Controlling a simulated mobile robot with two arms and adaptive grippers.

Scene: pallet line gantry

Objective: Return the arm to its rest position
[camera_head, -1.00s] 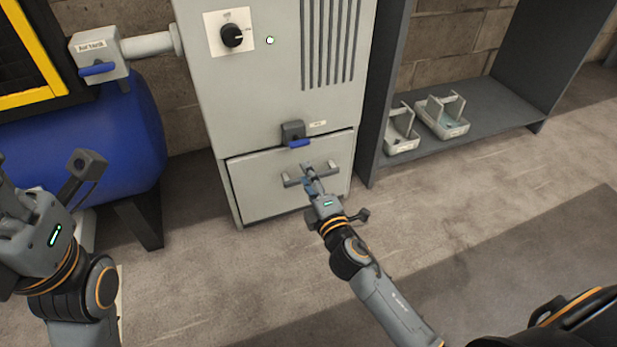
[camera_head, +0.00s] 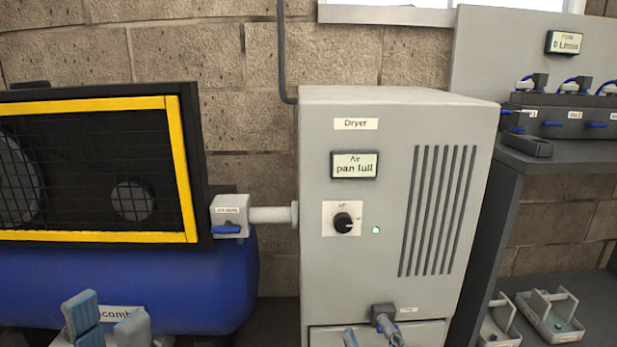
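My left gripper (camera_head: 106,320) is at the bottom left, its two blue-grey finger pads apart with nothing seen between them. It is in front of the blue tank (camera_head: 190,285).
The dryer's display (camera_head: 354,165) reads "Air pan full", with a knob (camera_head: 343,222) and green light (camera_head: 376,230) below. A pipe valve (camera_head: 229,216) with a blue handle is left of the dryer. A shelf on the right holds grey trays (camera_head: 551,316).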

